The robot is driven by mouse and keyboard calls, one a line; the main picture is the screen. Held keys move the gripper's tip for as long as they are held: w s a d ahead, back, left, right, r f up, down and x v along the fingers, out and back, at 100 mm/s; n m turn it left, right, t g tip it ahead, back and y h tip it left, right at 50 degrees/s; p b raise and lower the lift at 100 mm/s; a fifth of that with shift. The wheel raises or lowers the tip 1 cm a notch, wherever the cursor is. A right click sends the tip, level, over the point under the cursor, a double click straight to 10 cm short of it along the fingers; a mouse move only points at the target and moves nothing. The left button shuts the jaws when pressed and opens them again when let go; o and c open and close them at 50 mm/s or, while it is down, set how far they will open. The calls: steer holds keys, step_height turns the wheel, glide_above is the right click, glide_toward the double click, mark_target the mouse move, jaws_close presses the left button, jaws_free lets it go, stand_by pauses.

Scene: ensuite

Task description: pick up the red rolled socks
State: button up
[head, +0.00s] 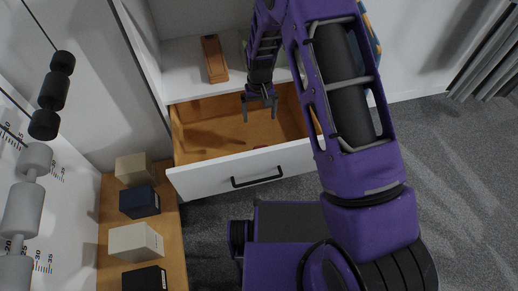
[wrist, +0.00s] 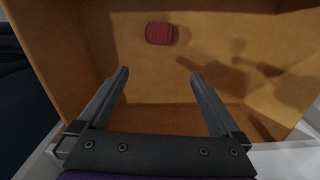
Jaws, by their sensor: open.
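The red rolled socks (wrist: 159,34) lie on the wooden floor of an open drawer (wrist: 110,30), near the top of the wrist view. In the head view only a small reddish edge of them (head: 260,147) shows behind the drawer's white front (head: 215,176). My gripper (head: 260,113) is over the drawer, pointing down into it. In the wrist view my gripper (wrist: 160,74) is open, with nothing between its fingers. The socks are beyond the fingertips, apart from them.
The drawer's side walls and front, with a black handle (head: 257,178), bound the space around my gripper. A brown box (head: 214,58) stands on the white shelf above. Several boxes, one dark blue (head: 139,202), stand on a wooden surface at left. Grey carpet (head: 460,170) at right is clear.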

step_height(320, 180, down, 12)
steer(key=shift+f+b, duration=0.1)
steer(key=shift+b, duration=0.2)
steer(key=f, duration=0.5)
steer(key=shift+s+d, duration=0.1)
steer(key=shift+d, duration=0.1)
steer(key=c, duration=1.1)
